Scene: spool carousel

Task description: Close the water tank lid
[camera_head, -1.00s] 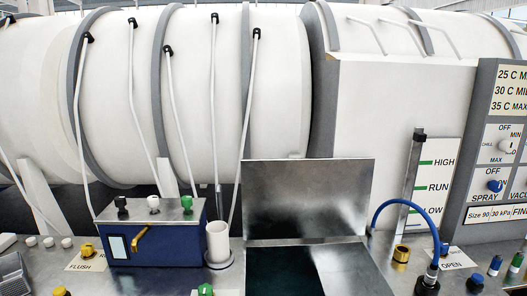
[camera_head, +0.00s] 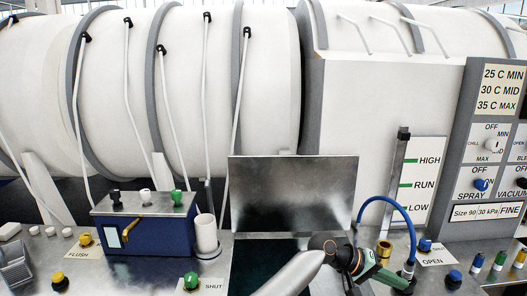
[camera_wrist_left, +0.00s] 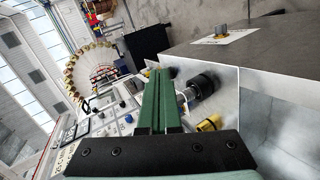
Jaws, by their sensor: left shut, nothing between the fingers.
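The water tank lid (camera_head: 290,195) is a flat bare metal plate standing upright at the back edge of the open tank. The tank opening (camera_head: 255,262) below it is dark, and my left arm crosses in front of part of it. My left gripper (camera_head: 385,275), with green fingers, is to the right of the opening, in front of and below the lid's right edge, with no contact visible. In the left wrist view its two green fingers (camera_wrist_left: 158,75) lie together, shut and empty. My right gripper is not in view.
A blue hose (camera_head: 392,200) arches to a black fitting (camera_head: 408,270) close to my left gripper. A brass fitting (camera_head: 384,248) stands behind it. Left of the tank are a white cup (camera_head: 206,236), a blue box (camera_head: 150,235) and a green button (camera_head: 191,280).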

